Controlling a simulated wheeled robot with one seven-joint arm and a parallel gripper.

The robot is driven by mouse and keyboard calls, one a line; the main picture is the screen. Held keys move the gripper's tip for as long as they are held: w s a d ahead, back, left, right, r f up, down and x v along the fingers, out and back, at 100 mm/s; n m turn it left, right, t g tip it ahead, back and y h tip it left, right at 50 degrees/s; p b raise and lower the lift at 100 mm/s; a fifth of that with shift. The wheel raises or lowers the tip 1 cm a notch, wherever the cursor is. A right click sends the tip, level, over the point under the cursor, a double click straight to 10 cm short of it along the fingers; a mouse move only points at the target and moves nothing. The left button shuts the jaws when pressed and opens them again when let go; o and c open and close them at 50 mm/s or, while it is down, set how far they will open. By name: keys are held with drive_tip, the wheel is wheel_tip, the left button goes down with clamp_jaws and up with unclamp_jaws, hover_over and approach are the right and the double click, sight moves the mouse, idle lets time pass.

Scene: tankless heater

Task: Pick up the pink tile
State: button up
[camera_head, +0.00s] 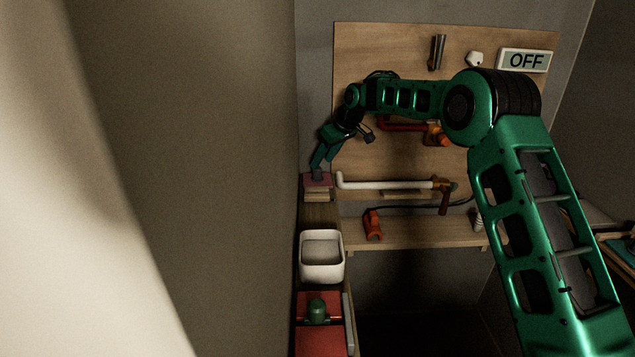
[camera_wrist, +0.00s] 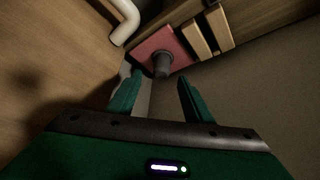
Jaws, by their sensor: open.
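The pink tile (camera_wrist: 146,50) shows in the wrist view beyond my fingertips, with a dark grey cylindrical knob (camera_wrist: 162,66) standing on it. In the head view the tile (camera_head: 309,182) lies on top of a small wooden stack on the narrow left shelf. My gripper (camera_wrist: 157,88) is open and empty, its two green fingers apart. The knob shows in the gap between the fingers, slightly beyond the tips. In the head view my gripper (camera_head: 321,163) is just above the tile, pointing down; contact cannot be told there.
A white pipe (camera_head: 385,185) with an orange valve runs on the wooden board right of the tile. A white bin (camera_head: 322,262) and a red tray (camera_head: 310,340) stand nearer on the left shelf. A grey wall is close on the left. An OFF sign (camera_head: 528,61) hangs upper right.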

sight(317, 175)
drive_tip(key=shift+x, duration=2.95)
drive_tip(key=shift+r, duration=0.1)
clamp_jaws()
